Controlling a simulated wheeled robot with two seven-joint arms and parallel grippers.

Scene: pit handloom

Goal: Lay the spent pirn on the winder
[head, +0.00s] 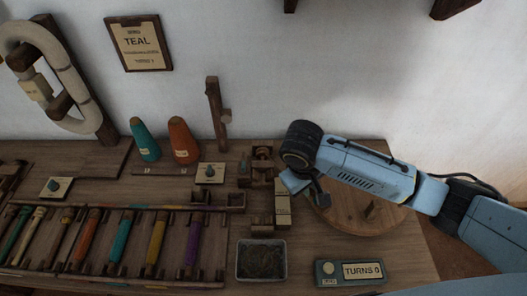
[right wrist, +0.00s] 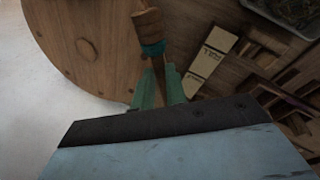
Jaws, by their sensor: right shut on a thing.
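My right gripper (head: 310,190) is low over the left part of a round wooden disc (head: 385,218). In the right wrist view its green fingers (right wrist: 160,88) are shut on a wooden pirn (right wrist: 148,24) with a narrow teal band near the fingers. The pirn is bare wood beyond the band; its other end is hidden by the gripper. In the head view the arm hides the pirn. A wooden fixture (head: 262,160), perhaps part of the winder, stands just left of my gripper. My left gripper is not in view.
A rack of coloured pirns (head: 120,240) fills the left. A teal cone (head: 144,140) and an orange cone (head: 183,140) stand behind. A grey bin (head: 261,260), a "TURNS 0" counter (head: 350,272) and pale labelled blocks (head: 283,210) lie near my gripper. A sign (head: 139,43) reads TEAL.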

